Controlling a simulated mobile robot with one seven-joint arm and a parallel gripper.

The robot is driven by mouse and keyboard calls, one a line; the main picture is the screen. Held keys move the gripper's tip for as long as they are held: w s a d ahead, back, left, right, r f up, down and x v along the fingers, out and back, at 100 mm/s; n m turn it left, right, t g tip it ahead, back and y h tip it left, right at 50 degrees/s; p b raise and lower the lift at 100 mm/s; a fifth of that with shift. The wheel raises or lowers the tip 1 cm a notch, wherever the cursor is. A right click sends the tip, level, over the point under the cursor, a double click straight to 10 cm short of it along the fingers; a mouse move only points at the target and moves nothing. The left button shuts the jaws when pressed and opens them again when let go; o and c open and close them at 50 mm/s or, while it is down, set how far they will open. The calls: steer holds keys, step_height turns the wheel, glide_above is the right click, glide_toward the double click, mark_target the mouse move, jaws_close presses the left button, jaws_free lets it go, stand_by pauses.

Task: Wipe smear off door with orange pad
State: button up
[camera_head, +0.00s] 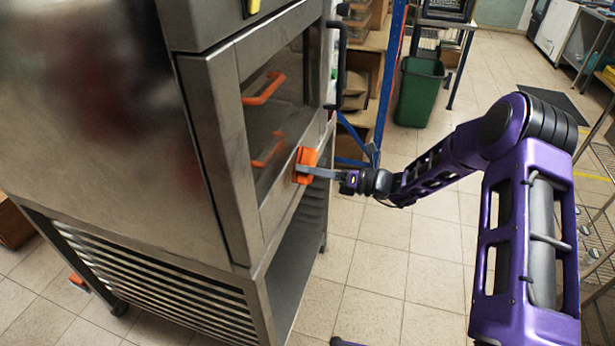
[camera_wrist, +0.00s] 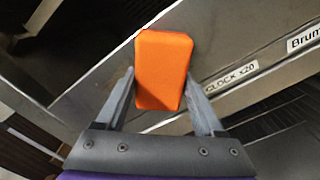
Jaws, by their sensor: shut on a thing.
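The orange pad (camera_head: 305,165) is a block held at the lower frame of the steel cabinet's glass door (camera_head: 273,105). It also shows in the wrist view (camera_wrist: 163,70), upright between the two grey fingers. My gripper (camera_head: 316,171) is shut on the pad from its sides; it also shows in the wrist view (camera_wrist: 160,88). The pad's far face is turned to the door, and I cannot tell whether it touches. I cannot make out a smear; the pad and fingers hide part of the door frame.
A black door handle (camera_head: 341,66) sticks out at the door's far edge. Two white labels (camera_wrist: 231,78) are on the metal strip right of the pad. A green bin (camera_head: 418,90) and blue-post shelving (camera_head: 391,70) stand behind. The tiled floor in front is clear.

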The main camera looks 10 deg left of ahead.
mark_target(309, 177)
steer(key=shift+w+b, duration=0.5)
steer(key=shift+w, duration=1.55)
steer(key=shift+d+r, duration=0.1)
steer(key=shift+d, duration=0.05)
steer(key=shift+s+a+p, duration=0.15)
steer(key=shift+s+p, duration=0.8)
steer(key=shift+s, duration=0.85)
steer(key=shift+s+a+p, duration=0.15)
steer(key=shift+s+p, duration=0.8)
steer(key=shift+s, duration=0.8)
steer(key=shift+s+a, duration=0.15)
steer(key=shift+s, duration=1.9)
steer(key=shift+s+a, duration=0.15)
steer(key=shift+s, duration=1.85)
steer(key=shift+d, duration=0.1)
steer(key=shift+s+d, duration=0.2)
steer(key=shift+d, duration=2.75)
steer(key=shift+d, duration=0.15)
